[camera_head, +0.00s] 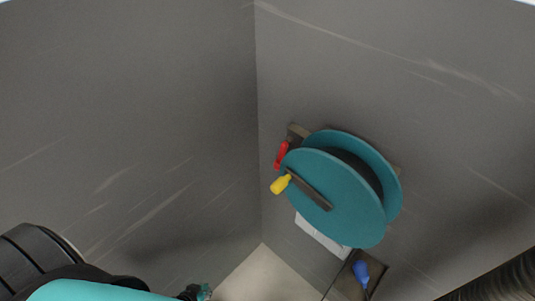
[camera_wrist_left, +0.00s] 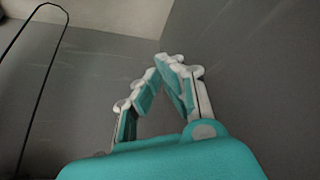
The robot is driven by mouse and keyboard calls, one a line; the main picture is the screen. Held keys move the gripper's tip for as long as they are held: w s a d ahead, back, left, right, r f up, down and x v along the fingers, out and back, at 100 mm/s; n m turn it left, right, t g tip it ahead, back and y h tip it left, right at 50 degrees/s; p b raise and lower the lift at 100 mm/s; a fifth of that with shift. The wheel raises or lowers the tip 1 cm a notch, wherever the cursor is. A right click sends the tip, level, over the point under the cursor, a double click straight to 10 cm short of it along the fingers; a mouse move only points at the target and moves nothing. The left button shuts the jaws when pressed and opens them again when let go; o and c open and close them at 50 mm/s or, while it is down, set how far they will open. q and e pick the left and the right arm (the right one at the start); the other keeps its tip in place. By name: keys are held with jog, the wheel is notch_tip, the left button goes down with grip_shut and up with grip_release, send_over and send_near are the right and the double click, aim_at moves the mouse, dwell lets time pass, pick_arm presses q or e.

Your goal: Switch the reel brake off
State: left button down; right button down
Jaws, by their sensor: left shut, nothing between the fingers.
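A teal reel (camera_head: 345,195) with two round flanges is mounted on the right-hand wall in the head view. A dark crank arm with a yellow knob (camera_head: 281,185) lies across its front flange. A small red lever (camera_head: 281,155) sits at the reel's upper left, on a dark bracket; no label shows which part is the brake. My left gripper (camera_head: 198,292) is at the bottom edge of the head view, below and left of the reel, apart from it. In the left wrist view its teal fingers (camera_wrist_left: 163,64) meet at the tips, shut and empty. My right gripper is out of view.
A blue handle (camera_head: 361,272) sits on a dark plate below the reel, near a white panel (camera_head: 320,236). Two grey walls meet in a corner left of the reel. A thin dark loop (camera_wrist_left: 42,80) shows in the left wrist view. Space before the left wall looks clear.

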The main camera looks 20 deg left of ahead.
aim_at(281, 156)
pick_arm(q)
jog(key=w+a+r+n+t+h, duration=0.1)
jog(key=w+a+r+n+t, duration=0.15)
jog(key=w+r, duration=0.4)
jog(key=w+a+r+n+t, duration=0.1)
jog(key=w+r+n+t, duration=0.15)
jog(key=w+r, duration=0.45)
jog(key=w+d+r+n+t+h, duration=0.1)
jog(key=w+d+r+t+h, duration=0.1)
jog(key=r, duration=0.6)
jog(key=w+d+r+n+t+h, duration=0.1)
jog(key=w+r+t+h, duration=0.15)
jog(key=r, duration=0.65)
jog(key=w+d+r+n+t+h, duration=0.1)
jog(key=w+d+r, duration=0.15)
jog(key=r, duration=0.55)
jog(key=d+p+x, duration=0.1)
jog(key=p+x, duration=0.2)
jog(key=x, duration=0.9)
jog(key=shift+d+f, duration=0.25)
jog(key=shift+f, duration=0.15)
jog(key=shift+n+y, duration=0.25)
jog(key=shift+n, duration=0.05)
